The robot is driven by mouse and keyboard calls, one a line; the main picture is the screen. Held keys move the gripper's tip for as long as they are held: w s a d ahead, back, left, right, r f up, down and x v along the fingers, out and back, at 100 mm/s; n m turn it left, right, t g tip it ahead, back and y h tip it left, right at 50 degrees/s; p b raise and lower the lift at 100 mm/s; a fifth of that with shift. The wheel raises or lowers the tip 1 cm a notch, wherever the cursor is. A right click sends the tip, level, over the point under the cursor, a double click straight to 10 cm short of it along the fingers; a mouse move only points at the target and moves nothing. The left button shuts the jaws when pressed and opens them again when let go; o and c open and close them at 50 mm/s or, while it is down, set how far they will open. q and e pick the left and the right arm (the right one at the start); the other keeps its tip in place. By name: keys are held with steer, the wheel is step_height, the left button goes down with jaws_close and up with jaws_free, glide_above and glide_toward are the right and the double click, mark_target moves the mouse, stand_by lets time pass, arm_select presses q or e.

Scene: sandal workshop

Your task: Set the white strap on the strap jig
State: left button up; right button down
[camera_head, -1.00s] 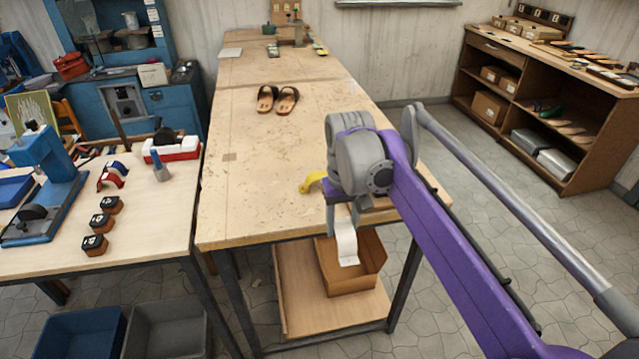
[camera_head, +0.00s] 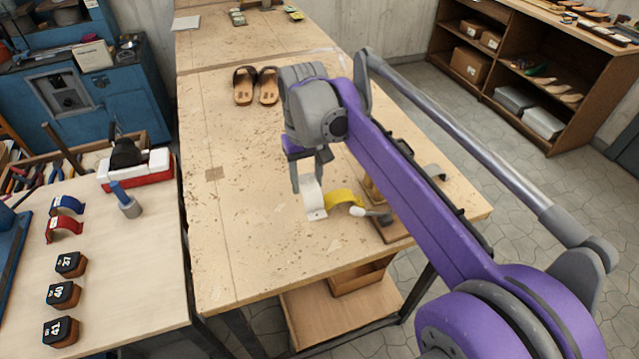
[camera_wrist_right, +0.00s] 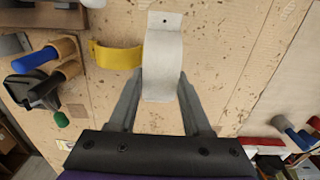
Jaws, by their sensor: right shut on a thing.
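The white strap (camera_head: 313,197) is a curved pale band. It also shows in the right wrist view (camera_wrist_right: 163,50). My right gripper (camera_head: 310,172) is shut on it, with a finger on each side of the band in the right wrist view (camera_wrist_right: 160,82). The strap is over the wooden bench, beside a yellow strap (camera_head: 345,198); I cannot tell whether it touches the bench. A wooden fixture (camera_head: 392,228) stands to the right, partly hidden by my right arm. I cannot tell for sure whether it is the strap jig. My left gripper is out of view.
Brown sandals (camera_head: 256,86) lie farther back on the bench (camera_head: 235,240). A white-handled tool (camera_head: 372,214) lies near the yellow strap. Red and blue straps (camera_head: 65,228) and numbered blocks (camera_head: 62,295) are on the left table. The bench's left part is clear.

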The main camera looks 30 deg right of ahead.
steer(key=shift+w+f, duration=0.1)
steer(key=shift+w, duration=0.15)
steer(key=f, duration=0.5)
steer(key=shift+s, duration=0.3)
steer(key=shift+w+f, duration=0.1)
steer(key=shift+f, duration=2.2)
steer(key=shift+f+b, duration=0.15)
steer(key=shift+b, duration=0.15)
steer(key=c, duration=0.6)
jaws_free()
